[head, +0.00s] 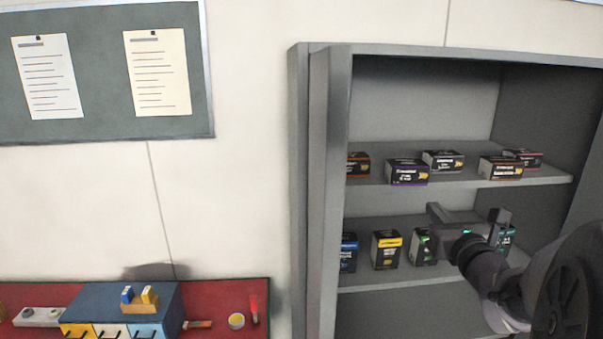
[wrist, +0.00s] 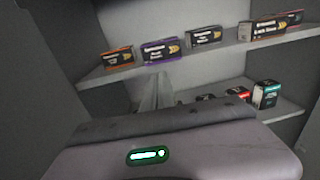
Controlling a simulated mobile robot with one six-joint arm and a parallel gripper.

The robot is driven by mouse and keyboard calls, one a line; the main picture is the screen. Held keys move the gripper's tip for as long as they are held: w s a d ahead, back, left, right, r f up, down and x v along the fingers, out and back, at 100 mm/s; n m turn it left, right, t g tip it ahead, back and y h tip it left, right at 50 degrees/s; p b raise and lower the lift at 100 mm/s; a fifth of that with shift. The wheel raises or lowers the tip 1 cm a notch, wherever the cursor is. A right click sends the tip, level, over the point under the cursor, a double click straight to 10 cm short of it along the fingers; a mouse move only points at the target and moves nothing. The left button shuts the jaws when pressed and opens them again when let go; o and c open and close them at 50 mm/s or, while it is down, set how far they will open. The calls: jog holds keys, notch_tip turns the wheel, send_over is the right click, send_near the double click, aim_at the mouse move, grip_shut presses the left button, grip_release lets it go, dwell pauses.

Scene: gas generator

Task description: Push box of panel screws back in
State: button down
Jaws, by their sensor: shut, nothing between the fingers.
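Several small dark boxes stand on two shelves of an open grey cabinet; their labels are too small to tell which is the panel screws. On the upper shelf, a purple-trimmed box (head: 407,172) and an orange-yellow-trimmed box (head: 500,169) stand near the front edge. A grey-trimmed box (head: 443,161) and a red-trimmed box (head: 524,157) sit farther back. The purple-trimmed box also shows in the wrist view (wrist: 162,51). My gripper (head: 436,212) is shut and empty, below the upper shelf and in front of the lower-shelf boxes. It appears apart from the boxes.
The lower shelf holds a blue box (head: 348,252), a yellow box (head: 387,249) and a green box (head: 422,247); my arm partly hides others at right. The cabinet's left side (head: 318,200) is an upright edge. A red bench (head: 225,300) stands at lower left.

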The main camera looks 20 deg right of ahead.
aim_at(411, 181)
jog(key=p+x, duration=0.1)
jog(key=x, duration=0.3)
jog(key=p+x, duration=0.1)
jog(key=x, duration=0.3)
jog(key=p+x, duration=0.1)
jog(key=x, duration=0.3)
jog(key=shift+w+d, duration=0.25)
jog(key=shift+d, duration=0.25)
jog(key=shift+w+d+f, duration=0.1)
jog(key=shift+w, duration=0.3)
